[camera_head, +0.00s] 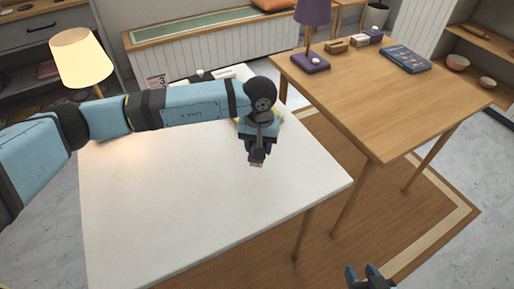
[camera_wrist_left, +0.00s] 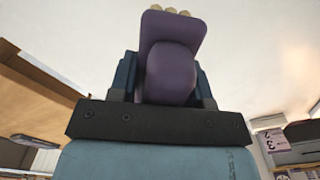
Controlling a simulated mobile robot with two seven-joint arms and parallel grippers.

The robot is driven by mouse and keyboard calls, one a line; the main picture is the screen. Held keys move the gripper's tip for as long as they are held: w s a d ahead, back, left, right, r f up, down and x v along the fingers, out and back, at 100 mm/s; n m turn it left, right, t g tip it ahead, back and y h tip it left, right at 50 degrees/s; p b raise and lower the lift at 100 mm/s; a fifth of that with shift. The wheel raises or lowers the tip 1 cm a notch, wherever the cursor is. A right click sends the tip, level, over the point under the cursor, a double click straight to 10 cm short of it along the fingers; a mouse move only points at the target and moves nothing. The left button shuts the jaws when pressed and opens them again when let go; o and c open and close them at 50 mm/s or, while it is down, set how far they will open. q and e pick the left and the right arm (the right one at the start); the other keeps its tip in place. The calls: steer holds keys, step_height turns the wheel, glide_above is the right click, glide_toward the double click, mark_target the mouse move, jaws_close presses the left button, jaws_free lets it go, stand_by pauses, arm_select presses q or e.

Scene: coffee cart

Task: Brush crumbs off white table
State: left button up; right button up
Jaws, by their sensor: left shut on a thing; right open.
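The white table (camera_head: 170,210) fills the left and middle of the head view. My left gripper (camera_head: 258,149) is over the table's right part, shut on a purple brush (camera_head: 256,157) whose pale bristle end points down at the tabletop. I cannot tell whether the bristles touch it. In the left wrist view the purple brush (camera_wrist_left: 172,70) sits between the fingers of the left gripper (camera_wrist_left: 165,85), with pale bristle tufts at its far end. No crumbs can be made out on the visible tabletop. My right gripper (camera_head: 371,277) is open and empty at the bottom right, off the table.
A lit lamp (camera_head: 80,57) stands at the white table's far left. A small card (camera_head: 156,81) is at its back edge. A wooden table (camera_head: 400,95) to the right bears a purple lamp (camera_head: 311,62), a blue book (camera_head: 405,58) and small boxes. The white table's front is clear.

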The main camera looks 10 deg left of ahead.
arm_select(q)
step_height(320, 180, up, 2)
steer(key=shift+r+p, duration=0.2)
steer(key=shift+p, duration=0.15)
steer(key=shift+r, duration=0.1)
stand_by(0.3)
